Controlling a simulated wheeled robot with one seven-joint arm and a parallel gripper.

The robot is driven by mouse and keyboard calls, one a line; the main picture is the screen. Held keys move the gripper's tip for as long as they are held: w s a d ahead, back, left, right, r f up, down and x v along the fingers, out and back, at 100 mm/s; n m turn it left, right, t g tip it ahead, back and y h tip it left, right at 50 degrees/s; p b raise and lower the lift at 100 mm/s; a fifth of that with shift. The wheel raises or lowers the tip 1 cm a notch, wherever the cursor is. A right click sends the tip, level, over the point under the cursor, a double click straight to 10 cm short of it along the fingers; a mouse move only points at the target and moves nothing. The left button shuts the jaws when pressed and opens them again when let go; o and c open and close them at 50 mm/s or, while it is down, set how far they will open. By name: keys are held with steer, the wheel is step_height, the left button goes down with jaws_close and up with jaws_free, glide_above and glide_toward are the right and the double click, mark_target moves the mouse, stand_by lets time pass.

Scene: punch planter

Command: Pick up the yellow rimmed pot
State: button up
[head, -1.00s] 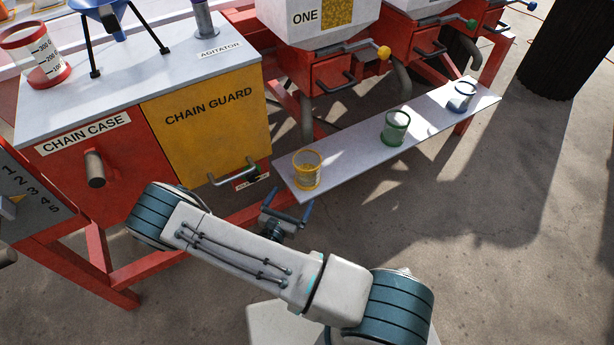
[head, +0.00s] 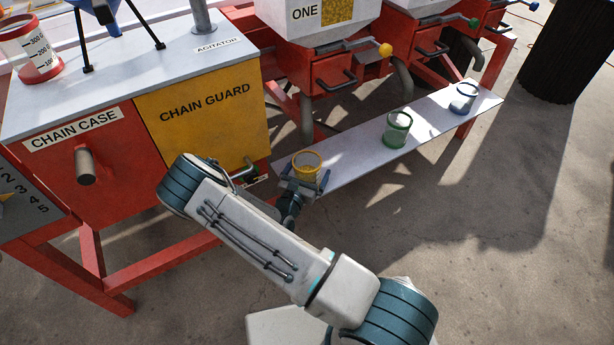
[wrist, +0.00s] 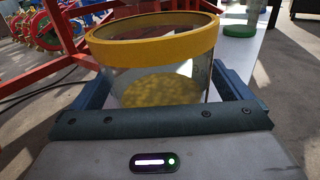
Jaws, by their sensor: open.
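The yellow rimmed pot (head: 307,163) is a clear cup with a yellow rim, standing upright at the near left end of the pale shelf (head: 350,158). It holds some yellow material at the bottom, seen in the wrist view (wrist: 155,60). My gripper (head: 305,180) is open, with its blue fingers on either side of the pot. In the wrist view the pot sits between the fingers, close in front of the palm. Whether a finger touches the pot cannot be told.
A green rimmed pot (head: 398,130) and a blue rimmed pot (head: 463,98) stand farther along the shelf. The red machine with the yellow chain guard (head: 205,115) is close on the left. Open concrete floor (head: 460,215) lies to the right.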

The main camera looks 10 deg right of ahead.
mark_target(312, 156)
steer(key=c, duration=1.2)
steer(key=shift+c, duration=0.2)
steer(key=shift+r+p, duration=0.5)
steer(key=shift+r, duration=0.3)
step_height(312, 156, up, 2)
steer(key=shift+r+p, duration=0.15)
steer(key=shift+p, duration=0.5)
steer(key=p+v, duration=0.4)
steer(key=v, duration=1.4)
